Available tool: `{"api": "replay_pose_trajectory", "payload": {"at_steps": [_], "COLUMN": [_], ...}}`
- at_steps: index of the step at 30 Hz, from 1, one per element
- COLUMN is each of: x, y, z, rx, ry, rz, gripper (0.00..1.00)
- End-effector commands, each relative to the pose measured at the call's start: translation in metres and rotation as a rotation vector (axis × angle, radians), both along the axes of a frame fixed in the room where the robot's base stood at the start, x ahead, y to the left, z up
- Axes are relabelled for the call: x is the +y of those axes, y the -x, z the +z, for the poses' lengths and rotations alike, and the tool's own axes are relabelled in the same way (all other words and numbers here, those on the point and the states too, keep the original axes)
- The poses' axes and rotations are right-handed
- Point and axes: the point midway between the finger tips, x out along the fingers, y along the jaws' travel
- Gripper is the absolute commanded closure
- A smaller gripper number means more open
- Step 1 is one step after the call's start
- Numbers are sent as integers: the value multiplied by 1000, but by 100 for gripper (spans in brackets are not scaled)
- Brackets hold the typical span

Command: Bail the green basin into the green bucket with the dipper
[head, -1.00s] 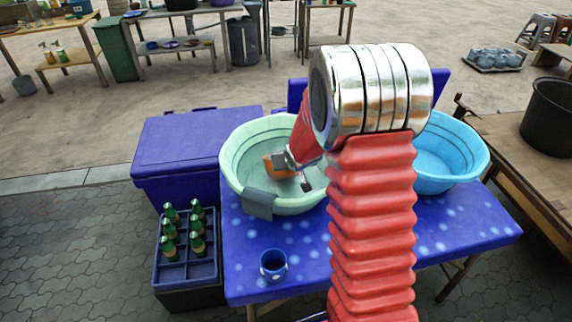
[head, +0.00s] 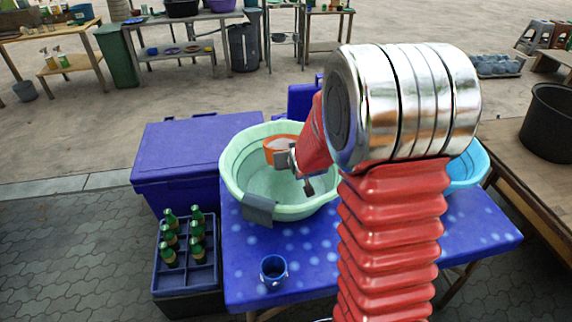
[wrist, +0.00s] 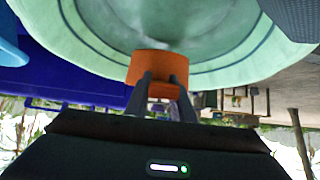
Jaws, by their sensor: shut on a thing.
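The light green basin (head: 262,185) stands on the blue spotted table and holds pale, clear-looking water. The orange dipper (head: 282,144) is within the basin's outline near its far side; it also shows in the wrist view (wrist: 150,62). My gripper (head: 288,160) is shut on the dipper, with both dark fingers against it in the wrist view (wrist: 163,84). I cannot tell whether the dipper touches the water or holds any. I make out no green bucket on the table; a small blue bucket (head: 273,271) stands at its front.
A grey flap (head: 259,209) hangs over the basin's front rim. A blue basin (head: 467,165) is partly hidden behind my arm. A blue cooler (head: 185,155) and a crate of green bottles (head: 186,270) stand left. A brown table (head: 515,165) is right.

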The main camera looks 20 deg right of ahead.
Motion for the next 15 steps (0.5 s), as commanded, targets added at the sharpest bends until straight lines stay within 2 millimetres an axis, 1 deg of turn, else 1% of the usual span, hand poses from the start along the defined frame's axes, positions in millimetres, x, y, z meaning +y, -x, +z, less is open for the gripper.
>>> {"api": "replay_pose_trajectory", "payload": {"at_steps": [1,3,15], "x": [0,0,2], "y": [1,3,10], "z": [8,16,35], "rx": [-25,-53,-232], "ry": [5,11,47], "rz": [0,0,0], "gripper": [100,100,100]}}
